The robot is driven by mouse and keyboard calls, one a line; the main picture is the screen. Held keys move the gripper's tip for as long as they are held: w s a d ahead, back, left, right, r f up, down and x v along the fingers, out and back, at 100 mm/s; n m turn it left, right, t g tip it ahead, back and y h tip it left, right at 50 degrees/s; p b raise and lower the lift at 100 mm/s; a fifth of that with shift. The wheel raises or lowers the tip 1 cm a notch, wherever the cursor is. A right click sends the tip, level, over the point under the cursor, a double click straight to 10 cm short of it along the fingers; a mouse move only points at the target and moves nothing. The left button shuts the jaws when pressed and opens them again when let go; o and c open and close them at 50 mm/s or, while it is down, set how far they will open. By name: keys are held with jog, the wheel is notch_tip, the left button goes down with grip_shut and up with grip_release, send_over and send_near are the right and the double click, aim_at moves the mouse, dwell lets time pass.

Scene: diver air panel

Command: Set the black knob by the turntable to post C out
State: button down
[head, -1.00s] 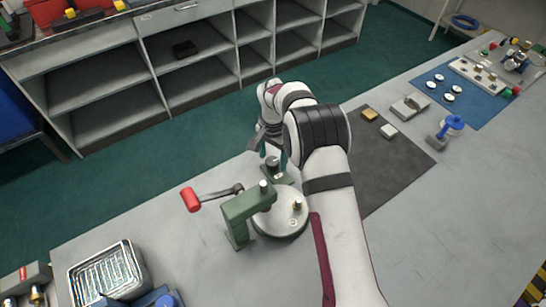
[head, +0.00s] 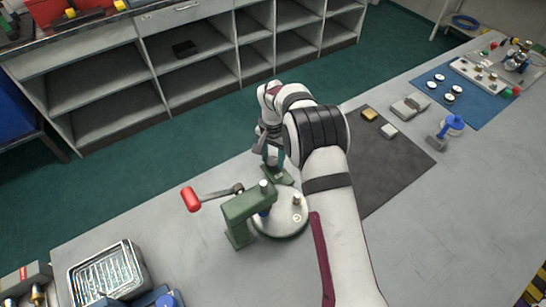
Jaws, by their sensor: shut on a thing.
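The pale round turntable (head: 283,226) stands on the bench beside a green press frame (head: 240,213) with a red-handled lever (head: 191,199). A brass-topped post (head: 297,199) stands on the turntable, and a small blue part (head: 264,212) shows under the press head. A green base (head: 278,176) sits just behind the turntable. My gripper (head: 271,160) points down over this base and is shut on the black knob, which its fingers mostly hide. I cannot make out the post letters or the knob's marks.
A metal tray (head: 105,273) stands at the front left. A dark mat (head: 385,165) with small blocks lies right of my arm. A blue-handled tool (head: 449,128) and a blue mat (head: 455,92) are farther right. Bare bench lies between.

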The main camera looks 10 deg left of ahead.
aim_at(273, 160)
jog(key=shift+n, duration=0.7)
jog(key=shift+c, duration=1.7)
grip_release()
jog(key=shift+r, duration=0.1)
notch_tip(273, 160, up, 16)
